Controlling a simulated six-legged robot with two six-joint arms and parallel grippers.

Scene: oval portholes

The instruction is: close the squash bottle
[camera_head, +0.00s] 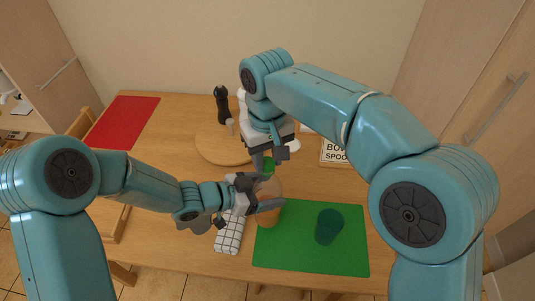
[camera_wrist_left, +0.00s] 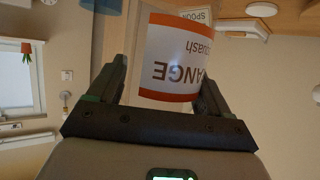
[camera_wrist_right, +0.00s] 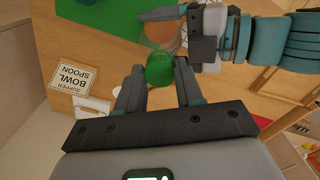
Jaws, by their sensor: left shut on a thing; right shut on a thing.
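The squash bottle (camera_head: 268,188) stands upright at the left edge of the green mat, orange in its lower part. Its white label with orange bands (camera_wrist_left: 170,60) shows in the left wrist view. My left gripper (camera_head: 262,195) is shut around the bottle's side. My right gripper (camera_head: 268,158) points down above it and is shut on the green cap (camera_wrist_right: 160,68), which also shows in the head view (camera_head: 268,164). The cap is over the bottle's top. The bottle's neck is hidden, so I cannot tell whether the cap touches it.
A dark green cup (camera_head: 329,227) stands on the green mat (camera_head: 290,255). A checked cloth (camera_head: 229,233) lies left of the bottle. Behind are a round board (camera_head: 215,148), a dark mill (camera_head: 221,105) and a lettered card (camera_head: 335,151). A red mat (camera_head: 124,121) lies far left.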

